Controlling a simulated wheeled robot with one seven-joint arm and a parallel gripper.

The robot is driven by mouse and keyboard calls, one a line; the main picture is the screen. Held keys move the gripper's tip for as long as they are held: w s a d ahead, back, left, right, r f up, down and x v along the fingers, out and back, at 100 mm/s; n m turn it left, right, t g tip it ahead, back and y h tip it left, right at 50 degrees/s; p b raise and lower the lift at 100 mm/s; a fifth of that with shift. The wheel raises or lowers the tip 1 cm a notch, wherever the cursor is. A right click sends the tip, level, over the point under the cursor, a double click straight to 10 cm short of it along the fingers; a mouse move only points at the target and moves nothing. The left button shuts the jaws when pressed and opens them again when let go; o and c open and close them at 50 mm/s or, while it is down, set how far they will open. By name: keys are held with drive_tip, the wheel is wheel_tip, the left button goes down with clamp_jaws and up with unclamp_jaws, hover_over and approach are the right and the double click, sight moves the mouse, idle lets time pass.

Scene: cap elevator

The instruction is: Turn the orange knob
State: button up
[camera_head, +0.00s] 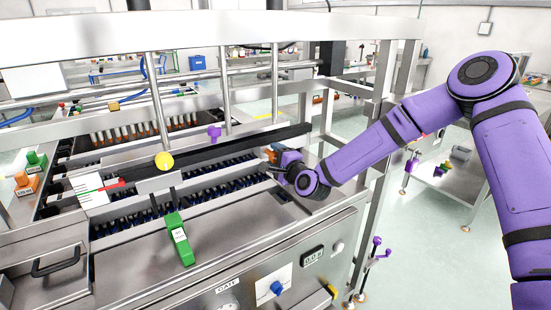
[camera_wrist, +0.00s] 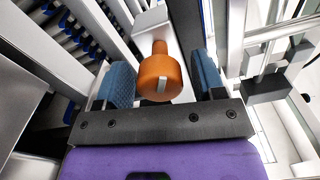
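The orange knob (camera_wrist: 160,75) has a rounded end with a pale mark and sits on a metal part in the wrist view. In the head view, the orange knob (camera_head: 271,155) shows only as a small patch at the right end of the machine, partly hidden by my gripper (camera_head: 274,169). In the wrist view, my gripper (camera_wrist: 163,76) has its two blue pads on either side of the knob. A narrow gap shows between the knob and the right pad. The left pad is very close to the knob; I cannot tell whether they touch.
A long black bar (camera_head: 215,150) crosses the machine beside the knob. A green handle (camera_head: 178,238), a yellow knob (camera_head: 164,160) and a purple knob (camera_head: 214,131) are farther left. A blue knob (camera_head: 276,288) is on the front panel. Metal frame posts (camera_head: 389,90) stand near my arm.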

drive_tip(key=v, duration=1.1)
drive_tip(key=shift+w, duration=0.1)
drive_tip(key=s+d+r+n+g+h, duration=0.8)
drive_tip(key=s+d+r+n, duration=0.45)
drive_tip(key=d, duration=0.45)
drive_tip(key=s+d+r, duration=0.3)
drive_tip(key=s, duration=0.4)
drive_tip(key=s+d+r+g+h, duration=0.1)
drive_tip(key=s+d+r, duration=0.2)
drive_tip(key=s, duration=0.5)
drive_tip(key=s+d+r+h, duration=0.1)
drive_tip(key=s+d+r, duration=0.1)
drive_tip(key=s, duration=0.6)
drive_tip(key=shift+d+r+n+g, duration=0.4)
drive_tip(key=shift+r+n, duration=0.05)
drive_tip(key=shift+r, duration=0.1)
